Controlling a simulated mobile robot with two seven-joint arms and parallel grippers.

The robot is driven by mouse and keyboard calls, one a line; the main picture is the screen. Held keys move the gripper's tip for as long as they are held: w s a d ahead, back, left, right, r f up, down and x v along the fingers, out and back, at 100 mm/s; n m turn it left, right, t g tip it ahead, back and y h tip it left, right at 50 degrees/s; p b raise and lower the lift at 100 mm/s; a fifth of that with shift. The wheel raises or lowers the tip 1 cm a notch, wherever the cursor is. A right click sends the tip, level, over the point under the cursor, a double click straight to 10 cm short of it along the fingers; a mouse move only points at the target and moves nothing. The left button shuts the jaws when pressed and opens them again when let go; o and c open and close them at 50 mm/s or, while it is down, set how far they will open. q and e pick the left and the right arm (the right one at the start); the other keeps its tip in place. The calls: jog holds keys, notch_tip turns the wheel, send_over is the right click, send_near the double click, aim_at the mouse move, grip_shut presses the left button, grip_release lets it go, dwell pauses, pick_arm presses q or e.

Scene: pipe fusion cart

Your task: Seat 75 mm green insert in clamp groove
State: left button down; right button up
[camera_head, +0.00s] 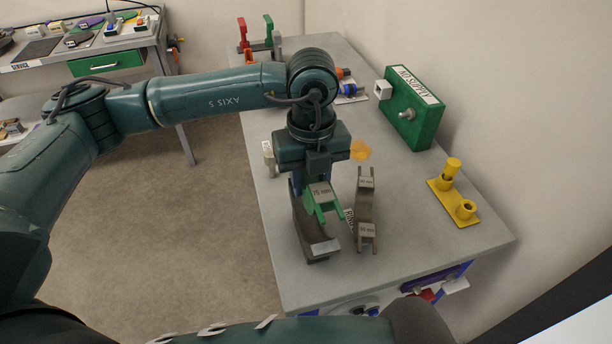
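The green insert (323,203), marked "75 mm", is at the dark curved clamp (312,247) on the grey bench, over its inner right side. I cannot tell whether it rests in the groove or hangs just above it. My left gripper (312,178) points straight down directly behind and above the insert. Its fingertips are hidden behind the insert and clamp, so its grip does not show. My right gripper is not in view.
Grey inserts (367,208) stand close to the clamp's right. A green box (413,108) with a knob and a yellow two-post holder (454,194) are along the wall side. Red and green upright fixtures (256,38) stand at the far end. The bench's right front is clear.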

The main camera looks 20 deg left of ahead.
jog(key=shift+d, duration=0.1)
pick_arm(q)
jog(key=shift+w, duration=0.1)
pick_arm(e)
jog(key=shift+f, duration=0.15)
pick_arm(q)
jog(key=shift+f+b, duration=0.1)
jog(key=shift+b, duration=0.35)
notch_tip(320, 180, down, 2)
jog(key=shift+f+b, duration=0.1)
jog(key=shift+b, duration=0.8)
notch_tip(320, 180, down, 2)
jog(key=shift+f+b, duration=0.1)
jog(key=shift+b, duration=0.9)
jog(key=shift+f+b, duration=0.35)
jog(key=shift+f, duration=0.15)
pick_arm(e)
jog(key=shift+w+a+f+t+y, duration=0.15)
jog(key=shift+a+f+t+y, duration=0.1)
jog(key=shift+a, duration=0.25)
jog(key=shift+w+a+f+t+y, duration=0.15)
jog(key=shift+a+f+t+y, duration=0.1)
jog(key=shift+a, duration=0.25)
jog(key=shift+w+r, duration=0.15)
